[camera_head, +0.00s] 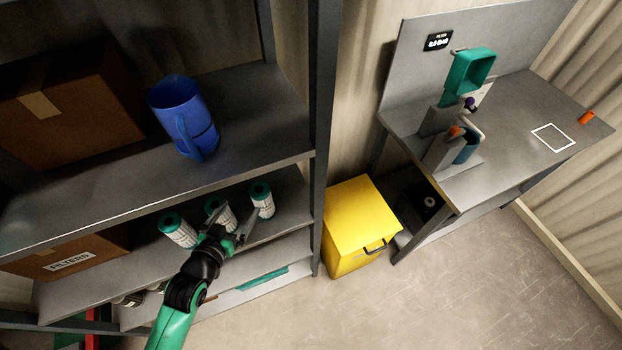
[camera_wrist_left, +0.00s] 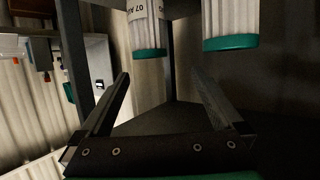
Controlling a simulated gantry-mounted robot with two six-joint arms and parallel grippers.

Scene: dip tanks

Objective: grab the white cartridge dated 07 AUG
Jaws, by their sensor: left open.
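Three white cartridges with green caps stand on the middle shelf in the head view: one at the right (camera_head: 262,199), one in the middle (camera_head: 222,216), partly behind my gripper, and one at the left (camera_head: 178,231). My left gripper (camera_head: 241,226) is open and empty, just in front of the right and middle ones. In the left wrist view, my gripper's two fingers (camera_wrist_left: 160,78) stand apart. Beyond them is a cartridge (camera_wrist_left: 147,30) whose label partly reads "07 A"; the rest is cut off. A second cartridge (camera_wrist_left: 231,20) is to its right, its date not visible. My right gripper is not in view.
The shelf board above the cartridges holds a blue jug (camera_head: 185,115) and a cardboard box (camera_head: 65,105). A box marked FILTERS (camera_head: 70,262) is left of the cartridges. A shelf post (camera_head: 322,130) and a yellow bin (camera_head: 350,220) stand to the right, before a grey workbench (camera_head: 510,130).

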